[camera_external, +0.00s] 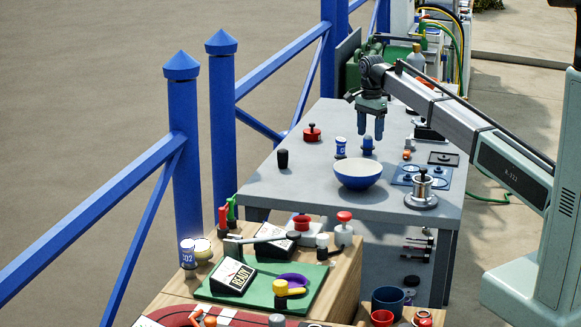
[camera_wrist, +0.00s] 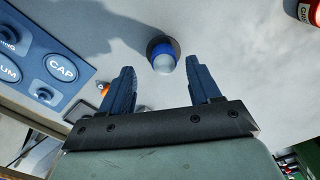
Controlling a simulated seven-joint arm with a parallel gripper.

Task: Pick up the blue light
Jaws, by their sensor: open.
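The blue light (camera_external: 367,146) is a small blue dome on a dark round base, standing upright on the grey table. In the wrist view the blue light (camera_wrist: 163,54) lies just beyond my fingertips, midway between them, with a pale lower part. My gripper (camera_external: 371,134) points down just above it in the external view. In the wrist view my gripper (camera_wrist: 160,72) shows its two blue fingers spread wide with nothing held. I cannot tell the exact height gap between fingertips and light.
A blue-and-white bowl (camera_external: 358,176) stands in front of the light. A blue-and-white can (camera_external: 340,148) is close on its left.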

